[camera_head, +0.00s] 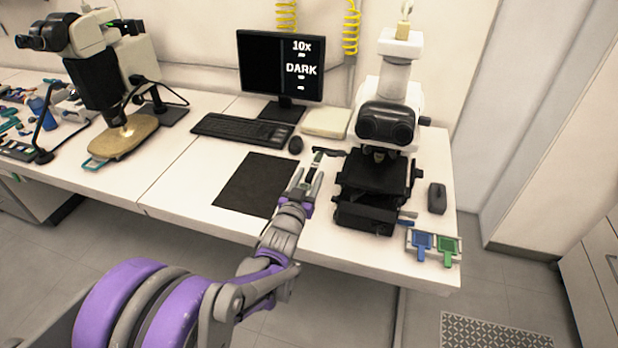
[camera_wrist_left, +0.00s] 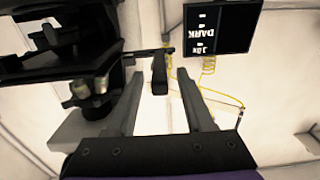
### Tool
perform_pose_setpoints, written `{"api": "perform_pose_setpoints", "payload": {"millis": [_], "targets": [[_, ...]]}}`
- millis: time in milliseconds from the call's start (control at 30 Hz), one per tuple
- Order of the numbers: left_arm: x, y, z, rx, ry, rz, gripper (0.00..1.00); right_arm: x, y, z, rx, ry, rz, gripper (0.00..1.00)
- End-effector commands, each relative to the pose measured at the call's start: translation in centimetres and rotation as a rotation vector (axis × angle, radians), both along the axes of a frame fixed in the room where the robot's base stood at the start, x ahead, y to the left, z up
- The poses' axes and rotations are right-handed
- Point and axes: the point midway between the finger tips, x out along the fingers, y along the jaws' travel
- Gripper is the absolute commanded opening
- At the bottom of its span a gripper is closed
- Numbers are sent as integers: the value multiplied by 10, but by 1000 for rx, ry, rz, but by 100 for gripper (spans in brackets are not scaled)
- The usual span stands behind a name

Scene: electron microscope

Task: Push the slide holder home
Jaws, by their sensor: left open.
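The microscope (camera_head: 384,140) stands on the right part of the bench, with its black stage (camera_head: 375,178) low at the front. My right gripper is not in view.
The monitor (camera_head: 281,66) reads "10x DARK". A keyboard (camera_head: 242,130), mouse (camera_head: 296,145) and dark mat (camera_head: 252,183) lie left of the microscope. A rack with blue and green pieces (camera_head: 433,246) is at the front right. A second microscope (camera_head: 95,70) stands far left.

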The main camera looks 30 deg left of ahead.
Motion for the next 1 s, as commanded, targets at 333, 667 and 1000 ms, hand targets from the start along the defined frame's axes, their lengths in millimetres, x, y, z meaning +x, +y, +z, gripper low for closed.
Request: {"api": "perform_pose_setpoints", "payload": {"millis": [333, 667, 1000], "targets": [[0, 0, 0, 0, 0, 0, 8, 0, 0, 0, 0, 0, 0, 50], [0, 0, 0, 0, 0, 0, 0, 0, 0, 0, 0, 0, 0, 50], [0, 0, 0, 0, 0, 0, 0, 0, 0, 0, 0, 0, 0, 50]]}}
